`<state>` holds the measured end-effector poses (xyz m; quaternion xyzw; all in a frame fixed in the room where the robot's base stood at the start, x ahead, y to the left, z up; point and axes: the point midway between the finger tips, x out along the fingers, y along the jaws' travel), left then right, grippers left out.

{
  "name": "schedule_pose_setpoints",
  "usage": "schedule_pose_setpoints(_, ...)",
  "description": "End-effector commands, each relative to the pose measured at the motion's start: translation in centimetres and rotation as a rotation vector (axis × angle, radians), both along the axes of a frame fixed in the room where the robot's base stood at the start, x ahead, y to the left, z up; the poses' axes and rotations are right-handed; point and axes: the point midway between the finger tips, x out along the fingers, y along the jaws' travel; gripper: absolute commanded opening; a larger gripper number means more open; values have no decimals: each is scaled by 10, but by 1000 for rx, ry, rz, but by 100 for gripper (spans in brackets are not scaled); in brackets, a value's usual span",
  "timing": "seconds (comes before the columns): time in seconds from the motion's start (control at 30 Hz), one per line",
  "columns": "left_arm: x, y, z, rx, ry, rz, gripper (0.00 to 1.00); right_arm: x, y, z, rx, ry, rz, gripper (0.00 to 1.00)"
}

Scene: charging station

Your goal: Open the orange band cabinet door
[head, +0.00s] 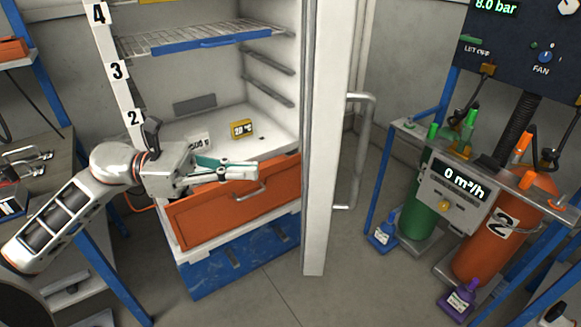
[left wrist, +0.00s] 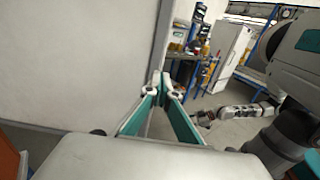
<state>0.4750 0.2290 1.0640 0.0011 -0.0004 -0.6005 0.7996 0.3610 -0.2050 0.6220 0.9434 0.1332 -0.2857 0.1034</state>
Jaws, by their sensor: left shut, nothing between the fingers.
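The white cabinet (head: 215,85) stands open in the head view, its shelves and interior exposed. Its door (head: 325,140) stands swung out, seen nearly edge-on, with a long bar handle (head: 371,150) on its right side. No orange band shows on the door from here. An orange drawer front (head: 230,207) with a metal handle (head: 249,192) is at the cabinet's bottom. My left gripper (head: 255,172) is shut and empty in front of the cabinet opening, just above the drawer, left of the door. Its closed fingers show in the left wrist view (left wrist: 162,84).
A blue-framed rack (head: 385,185) with green (head: 418,215) and orange (head: 483,245) cylinders stands at right. A workbench (head: 50,150) is at left. A yellow box (head: 242,129) sits inside the cabinet. The floor (head: 345,280) before the door is clear. A pale panel (left wrist: 75,65) fills the wrist view's left.

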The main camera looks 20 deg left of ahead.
Motion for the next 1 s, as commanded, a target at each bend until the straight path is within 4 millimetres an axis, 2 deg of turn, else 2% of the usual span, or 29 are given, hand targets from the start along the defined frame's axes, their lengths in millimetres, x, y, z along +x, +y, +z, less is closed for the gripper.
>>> schedule_pose_setpoints(0.03, 3, -11, 5, -2, -6, -2, 0, -1, 2, 4, 4, 2, 2, 40)
schedule_pose_setpoints(0.2, 12, -42, 5, -4, -3, -1, 0, -8, 5, 7, 8, 16, 4, 40)
schedule_pose_setpoints(0.4, 21, -70, 3, -4, -1, 1, 0, -6, 4, 19, 7, 10, 4, 40)
schedule_pose_setpoints(0.6, 24, -82, 0, -2, 1, 1, 0, -2, 4, 27, 8, 0, 4, 40)
schedule_pose_setpoints(1.0, 25, -83, -1, -3, 2, 1, 0, -1, 3, 29, 7, -4, 2, 40)
